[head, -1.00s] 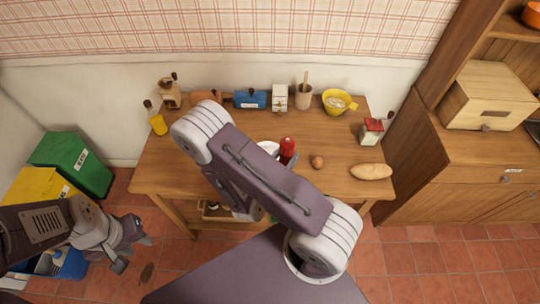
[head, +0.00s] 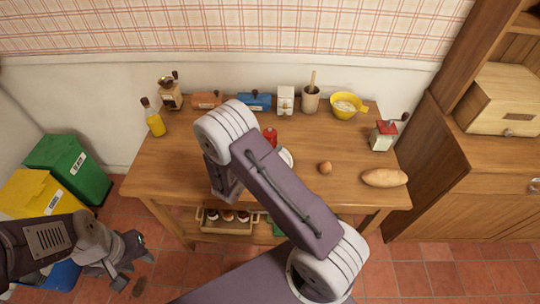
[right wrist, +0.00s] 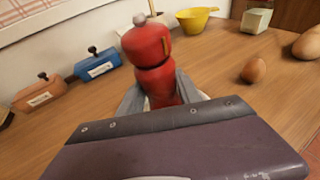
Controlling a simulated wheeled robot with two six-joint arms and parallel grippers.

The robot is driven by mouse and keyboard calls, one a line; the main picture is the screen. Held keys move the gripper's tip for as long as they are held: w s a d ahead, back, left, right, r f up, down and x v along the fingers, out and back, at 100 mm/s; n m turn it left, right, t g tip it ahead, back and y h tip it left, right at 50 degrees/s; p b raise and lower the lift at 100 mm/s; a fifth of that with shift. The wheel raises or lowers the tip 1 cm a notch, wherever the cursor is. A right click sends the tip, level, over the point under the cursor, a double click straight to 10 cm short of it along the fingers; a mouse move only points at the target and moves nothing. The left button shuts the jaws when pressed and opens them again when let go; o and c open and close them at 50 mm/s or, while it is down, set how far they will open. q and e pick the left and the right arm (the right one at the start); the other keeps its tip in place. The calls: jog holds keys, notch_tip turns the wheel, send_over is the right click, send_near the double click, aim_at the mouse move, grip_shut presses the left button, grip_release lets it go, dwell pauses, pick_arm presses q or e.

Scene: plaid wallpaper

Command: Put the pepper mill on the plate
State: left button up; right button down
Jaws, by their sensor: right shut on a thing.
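The red pepper mill (right wrist: 152,62) stands roughly upright between the fingers of my right gripper (right wrist: 158,95), which is shut on it. My left gripper (head: 129,264) is open and empty, low at the left, away from the table.
An oil bottle (head: 153,118), canisters and a yellow bowl (head: 345,105) line the back. Bins stand at the left.

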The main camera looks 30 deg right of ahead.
notch_tip(320, 180, down, 3)
jog(key=shift+s+f, duration=0.1)
jog(key=shift+f, duration=0.45)
jog(key=shift+f+b, duration=0.15)
jog(key=shift+b, duration=0.25)
jog(key=c, duration=0.8)
grip_release()
jog(key=shift+c, duration=0.2)
